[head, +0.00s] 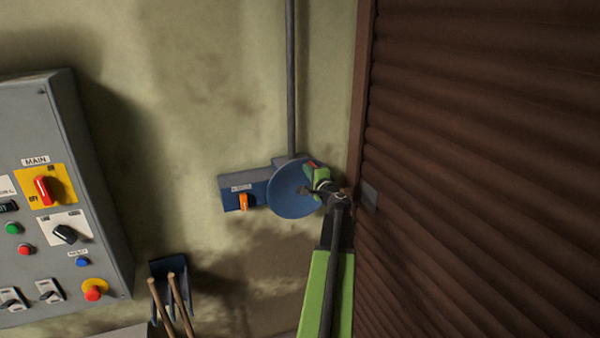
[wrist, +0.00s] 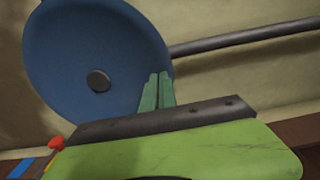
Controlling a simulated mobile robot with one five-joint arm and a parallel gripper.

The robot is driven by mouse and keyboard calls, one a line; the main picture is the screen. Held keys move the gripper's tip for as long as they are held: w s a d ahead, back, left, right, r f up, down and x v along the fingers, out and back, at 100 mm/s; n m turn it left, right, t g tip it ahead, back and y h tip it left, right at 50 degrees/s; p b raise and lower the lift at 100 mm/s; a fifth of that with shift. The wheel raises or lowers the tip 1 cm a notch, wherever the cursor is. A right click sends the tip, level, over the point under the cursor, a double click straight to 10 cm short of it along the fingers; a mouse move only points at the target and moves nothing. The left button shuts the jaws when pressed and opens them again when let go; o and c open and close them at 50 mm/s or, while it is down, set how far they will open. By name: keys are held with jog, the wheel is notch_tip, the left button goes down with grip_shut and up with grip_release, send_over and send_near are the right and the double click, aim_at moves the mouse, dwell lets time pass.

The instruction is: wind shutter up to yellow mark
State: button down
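A brown slatted shutter (head: 480,150) fills the right of the head view; its bottom edge is out of frame. I see no yellow mark on its frame (head: 362,90). A blue winch disc (head: 290,192) is on the wall left of the shutter. The disc (wrist: 95,45) also shows in the wrist view, with a dark hub. My gripper (head: 318,182) is at the disc's right side. In the wrist view, the green fingers of my gripper (wrist: 158,78) are close together before the disc's rim. I see nothing between them. No crank handle can be made out.
A blue box with an orange lever (head: 243,202) adjoins the disc on the left. A dark pipe (head: 291,80) runs up from it. A grey control panel (head: 60,190) stands at far left. Wooden handles (head: 172,303) stick out of a blue holder below.

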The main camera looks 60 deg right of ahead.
jog(key=s+d+f+b, duration=0.6)
jog(key=d+f+b, duration=0.3)
jog(key=f+b, duration=0.3)
jog(key=w+a+f+b, duration=0.1)
jog(key=a+f+b, duration=0.1)
jog(key=f+b, duration=0.1)
jog(key=w+a+f+b, duration=0.1)
jog(key=a+f+b, duration=0.1)
jog(key=f+b, duration=0.1)
jog(key=w+a+f+b, duration=0.1)
jog(key=a+f+b, duration=0.1)
jog(key=f+b, duration=0.2)
jog(key=shift+w+a+f, duration=0.1)
jog(key=shift+w, duration=0.3)
jog(key=shift+w+a, duration=0.25)
jog(key=shift+a+f, duration=0.1)
